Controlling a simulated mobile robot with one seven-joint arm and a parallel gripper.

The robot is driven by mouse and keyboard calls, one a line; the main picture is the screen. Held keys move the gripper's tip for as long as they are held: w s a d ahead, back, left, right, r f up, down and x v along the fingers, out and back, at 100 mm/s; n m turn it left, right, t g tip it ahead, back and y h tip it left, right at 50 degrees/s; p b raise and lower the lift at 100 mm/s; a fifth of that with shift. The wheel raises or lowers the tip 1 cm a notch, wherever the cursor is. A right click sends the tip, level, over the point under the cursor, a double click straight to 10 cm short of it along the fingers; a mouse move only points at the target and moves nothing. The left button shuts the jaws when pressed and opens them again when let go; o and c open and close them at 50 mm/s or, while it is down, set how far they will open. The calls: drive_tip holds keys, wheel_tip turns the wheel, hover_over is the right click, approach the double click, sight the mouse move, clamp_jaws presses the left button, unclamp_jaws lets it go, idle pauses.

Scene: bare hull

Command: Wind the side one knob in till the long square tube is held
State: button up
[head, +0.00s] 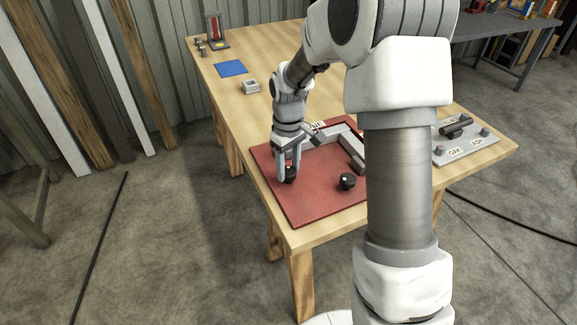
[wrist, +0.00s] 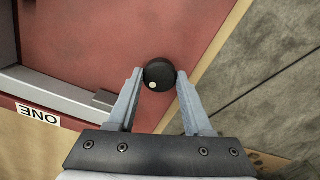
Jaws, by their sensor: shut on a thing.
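A round black knob with a pale dot (wrist: 158,74) sits between my gripper's fingertips (wrist: 160,76) in the wrist view, over the red board. My gripper (head: 288,178) is shut on this knob (head: 291,173) in the head view, near the board's left edge. A plate reading ONE (wrist: 37,113) lies left of the gripper in the wrist view, beside a grey bar (wrist: 65,92). In the head view grey bars (head: 339,134) form a corner on the board. I cannot tell which piece is the long square tube; my arm hides part of the board.
A second black knob (head: 347,181) stands on the red board (head: 312,211), right of my gripper. A grey panel with labels (head: 471,150) is at the table's right. A blue square (head: 231,68) and small grey block (head: 251,86) lie farther back. The table's middle is mostly clear.

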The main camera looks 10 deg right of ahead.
sight(288, 170)
clamp_jaws()
drive_tip(key=shift+m, duration=0.8)
drive_tip(key=o, duration=1.2)
unclamp_jaws()
drive_tip(key=shift+r, duration=0.1)
wheel_tip(288, 170, up, 17)
drive_tip(key=p, duration=0.3)
drive_tip(key=shift+r+p, duration=0.15)
drive_tip(key=shift+p, duration=0.15)
